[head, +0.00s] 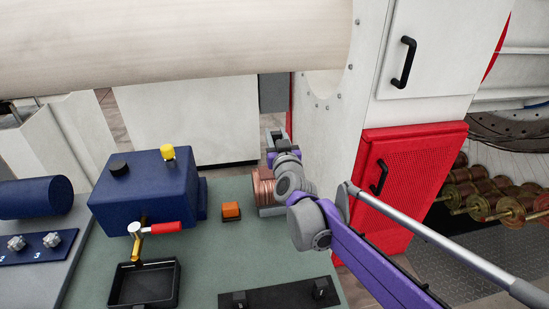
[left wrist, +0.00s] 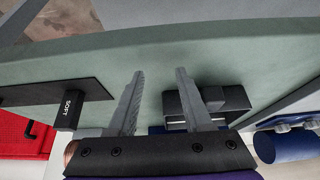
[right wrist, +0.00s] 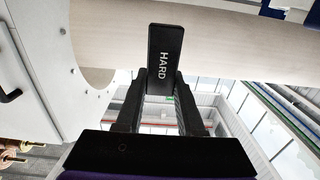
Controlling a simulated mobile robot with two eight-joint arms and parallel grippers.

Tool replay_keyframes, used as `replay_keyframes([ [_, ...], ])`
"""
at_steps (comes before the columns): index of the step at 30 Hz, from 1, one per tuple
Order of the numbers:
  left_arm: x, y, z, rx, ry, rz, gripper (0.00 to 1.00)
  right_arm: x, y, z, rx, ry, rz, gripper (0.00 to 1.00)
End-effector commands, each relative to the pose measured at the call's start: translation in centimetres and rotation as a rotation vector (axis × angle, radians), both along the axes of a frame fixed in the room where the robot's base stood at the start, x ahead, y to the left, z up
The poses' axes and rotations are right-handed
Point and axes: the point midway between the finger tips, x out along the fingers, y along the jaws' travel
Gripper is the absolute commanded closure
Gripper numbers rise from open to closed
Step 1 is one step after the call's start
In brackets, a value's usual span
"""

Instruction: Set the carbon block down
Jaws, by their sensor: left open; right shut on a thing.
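My right gripper (right wrist: 160,88) is shut on a black carbon block (right wrist: 164,50) marked HARD and holds it up in the air, clear of any surface. In the head view the right gripper (head: 276,136) is at the far edge of the green table, by a copper-coloured coil; it is small there. A black strip (head: 275,299) with small black blocks lies at the table's near edge. In the left wrist view one block (left wrist: 68,110) marked SOFT stands on this strip (left wrist: 50,91). My left gripper (left wrist: 160,74) is open and empty above the table.
The green table (head: 210,266) also bears a blue box (head: 146,190) with a red-handled tap, a black tray (head: 118,295), an orange button (head: 231,210) and the copper coil (head: 264,188). A large pale roller (head: 180,40) hangs over the back. A red mesh panel (head: 415,175) stands right.

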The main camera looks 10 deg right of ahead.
Motion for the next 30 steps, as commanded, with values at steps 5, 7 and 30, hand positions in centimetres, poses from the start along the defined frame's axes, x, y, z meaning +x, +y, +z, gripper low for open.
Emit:
replay_keyframes([
  [5, 0.0, 0.0, 0.0, 0.0, 0.0, 0.0, 0.5, 0.0, 0.0, -2.1, 0.0, -0.001, 0.0, 1.0],
  [7, 0.0, 0.0, 0.1, 0.0, 0.0, 0.0, 0.5, 0.1, 0.0, -2.8, -0.001, 0.0, 0.0, 1.0],
  [30, -0.1, 0.0, -0.2, 0.0, 0.001, 0.0, 0.5, 0.0, 0.0, -6.7, -0.001, 0.0, 0.0, 0.45],
])
